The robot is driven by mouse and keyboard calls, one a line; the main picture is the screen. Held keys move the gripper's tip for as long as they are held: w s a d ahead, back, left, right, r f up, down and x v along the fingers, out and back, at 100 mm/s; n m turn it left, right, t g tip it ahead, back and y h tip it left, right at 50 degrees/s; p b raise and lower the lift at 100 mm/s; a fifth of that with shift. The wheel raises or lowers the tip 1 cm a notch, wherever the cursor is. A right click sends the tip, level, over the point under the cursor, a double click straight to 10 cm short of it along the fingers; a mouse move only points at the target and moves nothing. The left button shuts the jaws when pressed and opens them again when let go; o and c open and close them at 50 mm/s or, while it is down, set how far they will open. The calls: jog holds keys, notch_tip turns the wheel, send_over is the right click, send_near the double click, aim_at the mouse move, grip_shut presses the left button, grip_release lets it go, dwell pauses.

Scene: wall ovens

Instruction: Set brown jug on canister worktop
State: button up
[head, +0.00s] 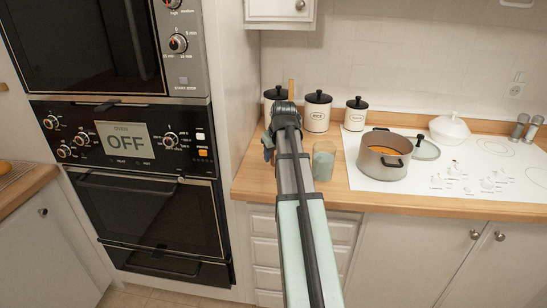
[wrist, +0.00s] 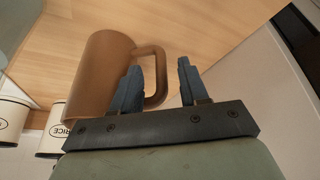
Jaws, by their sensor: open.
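The brown jug (wrist: 103,75) shows in the wrist view, its base side against the wooden worktop (wrist: 205,30). Its handle (wrist: 161,72) points toward my gripper (wrist: 158,66). My gripper is open, with one finger overlapping the handle's inner side and the other to the right of it; I cannot tell whether either touches. In the head view my gripper (head: 268,145) is over the worktop (head: 255,183) near the canisters, and the jug is hidden behind my arm. The white canisters with black lids stand at the back: left (head: 270,106), middle (head: 317,117) and right (head: 355,118).
A clear glass (head: 323,162) stands just right of my arm. A pot (head: 384,160) sits on the white hob (head: 440,178), with a glass lid (head: 425,148) beside it. The tall oven unit (head: 125,150) borders the worktop on the left.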

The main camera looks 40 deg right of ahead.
jog(key=v, duration=1)
jog(key=shift+r, duration=0.2)
jog(key=shift+s+a, duration=0.1)
jog(key=s+a+f+n+g+h, duration=0.1)
jog(key=a+f+n+g+h, duration=0.15)
jog(key=a+f, duration=0.45)
jog(key=s+a+f+n+g+h, duration=0.15)
jog(key=a+f+n, duration=0.25)
jog(key=a, duration=0.6)
jog(key=s+a+f+g+y, duration=0.1)
jog(key=s+a+f, duration=0.15)
jog(key=f, duration=0.85)
jog(key=s+a+f+g+y, duration=0.15)
jog(key=a+f, duration=0.25)
jog(key=f, duration=0.7)
jog(key=s+a+f, duration=0.3)
jog(key=f, duration=0.8)
jog(key=s+a+f+m+g+y, duration=0.1)
jog(key=s+a+f, duration=0.2)
jog(key=s+f, duration=0.4)
jog(key=s+a+f+m+g+y, duration=0.1)
jog(key=s+a+f+m+g, duration=0.1)
jog(key=s+f, duration=0.6)
jog(key=s+a+f+m+g+y, duration=0.1)
jog(key=s+a+f, duration=0.2)
jog(key=s+f, duration=0.4)
jog(key=s, duration=0.6)
jog(key=shift+a+f+g, duration=0.35)
jog(key=shift+f, duration=0.05)
